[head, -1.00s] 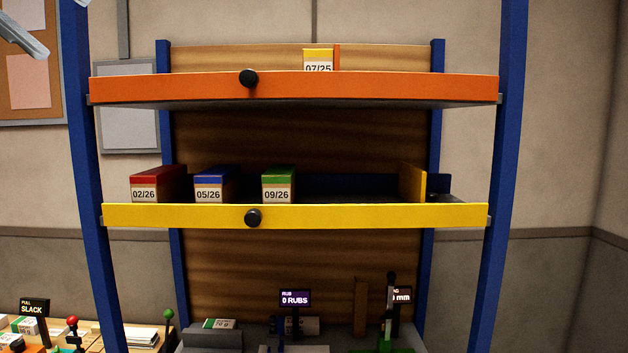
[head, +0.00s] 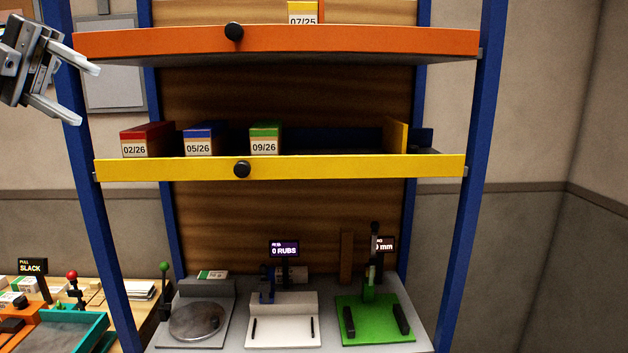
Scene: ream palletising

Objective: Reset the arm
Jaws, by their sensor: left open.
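My left gripper (head: 70,88) is at the upper left of the head view, in front of the rack's left blue post (head: 98,230). Its two pale fingers are spread apart, with nothing between them, and point to the right. It is left of the orange shelf (head: 280,45) and above the yellow shelf (head: 290,169). My right gripper does not show.
The yellow shelf holds reams labelled 02/26 (head: 135,149), 05/26 (head: 200,147) and 09/26 (head: 265,146). A 07/25 ream (head: 302,18) sits on the orange shelf. Below stand a round-plate device (head: 197,320), a white device (head: 282,330) and a green device (head: 372,325). A teal tray (head: 88,338) is at lower left.

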